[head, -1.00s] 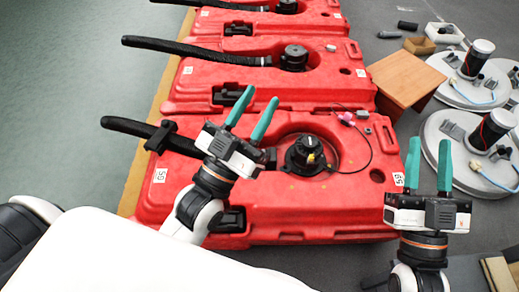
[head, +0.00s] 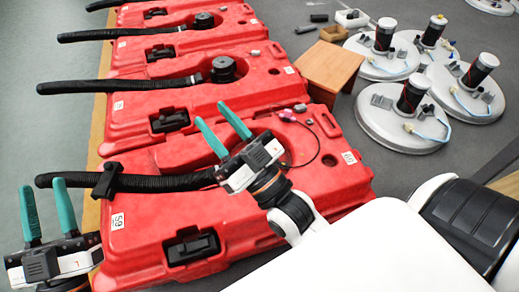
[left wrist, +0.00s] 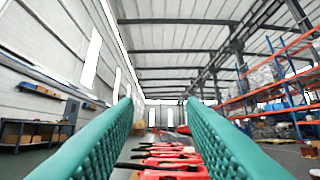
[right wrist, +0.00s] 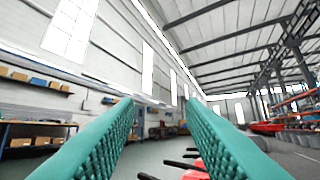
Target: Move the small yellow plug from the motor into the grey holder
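Several black motors with white tops stand on round grey discs at the right of the head view; the nearest motor (head: 411,97) has a red band. A small yellow plug (head: 409,127) shows at its foot, by a light-blue cable. A grey block (head: 382,101) on the same disc may be the grey holder; I cannot tell. My left gripper (head: 44,195) is open and empty over the left end of the nearest red tank. My right gripper (head: 214,120) is open and empty above that tank's middle. Both are well left of the discs. The wrist views show only open fingers and the hall.
Several red tanks (head: 330,180) with black hoses line up on the left. A brown wooden box (head: 330,70) stands between tanks and discs, with a small open carton (head: 333,33) behind. A wooden edge (head: 505,185) lies at right.

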